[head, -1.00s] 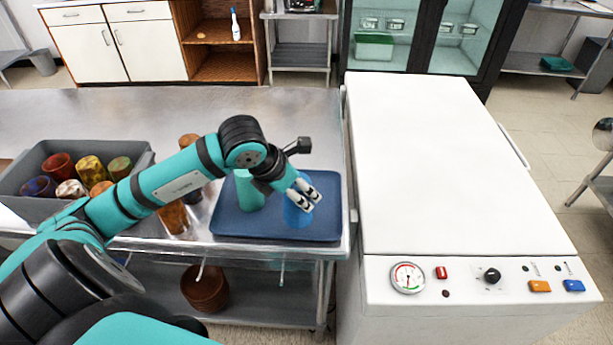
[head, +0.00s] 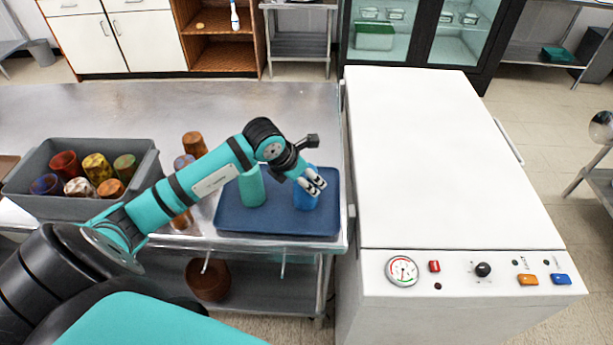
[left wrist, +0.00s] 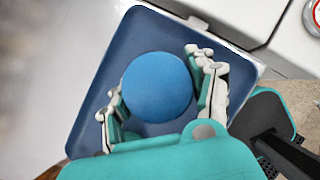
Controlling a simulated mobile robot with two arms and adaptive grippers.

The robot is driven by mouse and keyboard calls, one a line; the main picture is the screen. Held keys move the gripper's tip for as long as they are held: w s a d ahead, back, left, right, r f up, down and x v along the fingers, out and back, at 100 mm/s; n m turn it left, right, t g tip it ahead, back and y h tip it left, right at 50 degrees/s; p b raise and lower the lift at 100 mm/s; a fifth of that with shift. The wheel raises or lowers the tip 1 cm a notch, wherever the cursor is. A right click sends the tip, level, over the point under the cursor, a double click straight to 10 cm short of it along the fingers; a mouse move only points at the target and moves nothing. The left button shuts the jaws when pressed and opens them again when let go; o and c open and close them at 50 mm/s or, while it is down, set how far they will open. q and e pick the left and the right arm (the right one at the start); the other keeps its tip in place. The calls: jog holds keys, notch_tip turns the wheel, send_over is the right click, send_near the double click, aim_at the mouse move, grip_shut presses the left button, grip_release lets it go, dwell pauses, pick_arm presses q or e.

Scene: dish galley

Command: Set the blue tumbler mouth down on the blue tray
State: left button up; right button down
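The blue tumbler (head: 303,199) stands on the right part of the blue tray (head: 265,222). In the left wrist view its closed round base (left wrist: 157,88) faces up, so it is mouth down. My left gripper (head: 315,182) is above it, near its top, and partly covers it in the head view. In the left wrist view the fingers (left wrist: 155,88) are spread on either side of the tumbler, with gaps visible, so it looks open and not holding it. My right gripper is not in view.
A teal-green tumbler (head: 252,188) stands on the tray left of the blue one. A grey bin (head: 80,208) holds several coloured tumblers. Amber tumblers (head: 194,143) stand between bin and tray, partly behind my left arm. A white machine (head: 440,170) stands close right of the table.

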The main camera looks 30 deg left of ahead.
pick_arm(q)
jog(key=o, duration=0.4)
jog(key=shift+b+v, duration=1.25)
jog(key=shift+v, duration=4.85)
